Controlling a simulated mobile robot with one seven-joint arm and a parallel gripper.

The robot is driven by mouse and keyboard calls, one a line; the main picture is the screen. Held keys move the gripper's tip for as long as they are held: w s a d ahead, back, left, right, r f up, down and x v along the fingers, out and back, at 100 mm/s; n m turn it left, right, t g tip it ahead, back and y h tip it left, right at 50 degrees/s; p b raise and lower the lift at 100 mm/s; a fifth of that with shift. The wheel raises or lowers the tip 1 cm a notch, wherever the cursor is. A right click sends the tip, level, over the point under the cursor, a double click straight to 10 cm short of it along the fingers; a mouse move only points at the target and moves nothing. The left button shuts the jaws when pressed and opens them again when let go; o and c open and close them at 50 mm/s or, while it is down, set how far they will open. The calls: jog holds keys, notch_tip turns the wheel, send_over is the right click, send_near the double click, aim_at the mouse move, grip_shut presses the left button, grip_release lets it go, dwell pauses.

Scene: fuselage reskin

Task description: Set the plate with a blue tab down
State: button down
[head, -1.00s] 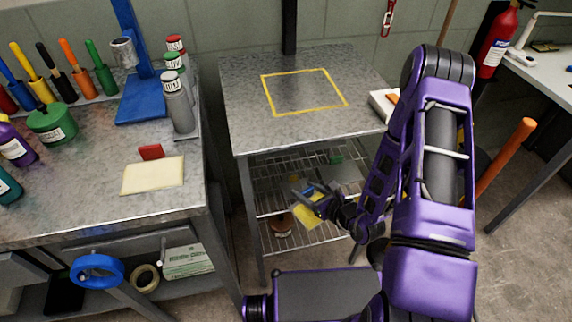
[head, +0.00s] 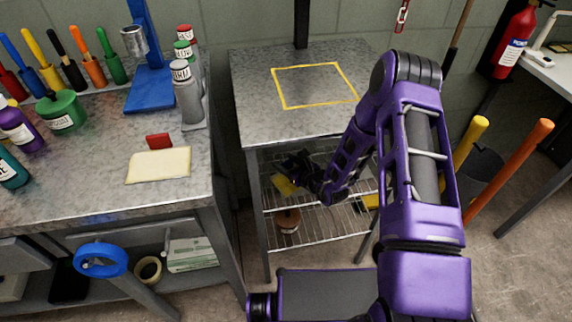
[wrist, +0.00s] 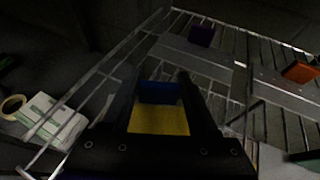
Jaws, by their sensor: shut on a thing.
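The plate with a blue tab is in my gripper. In the wrist view its yellow face (wrist: 158,121) and dark blue tab (wrist: 160,92) show between the two fingers of my gripper (wrist: 160,80), which are shut on it. In the head view my gripper (head: 292,170) is below the steel tabletop, over the wire rack, with the yellow plate (head: 284,185) at its end. The tab is hard to make out there. The wrist view is dark, and I cannot tell whether the plate touches the rack.
The wire rack (head: 335,222) holds a brown-topped pot (head: 287,220). Grey plates with a purple tab (wrist: 201,36) and an orange tab (wrist: 300,71) show in the wrist view. The steel tabletop (head: 250,105) above bears an empty yellow outline.

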jog(key=shift+f, duration=0.15)
jog(key=shift+c, duration=0.8)
grip_release()
jog(key=shift+s+r, duration=0.1)
jog(key=shift+r, duration=0.1)
jog(key=p+v, duration=0.2)
jog(key=v, duration=1)
jog(key=shift+f, duration=0.15)
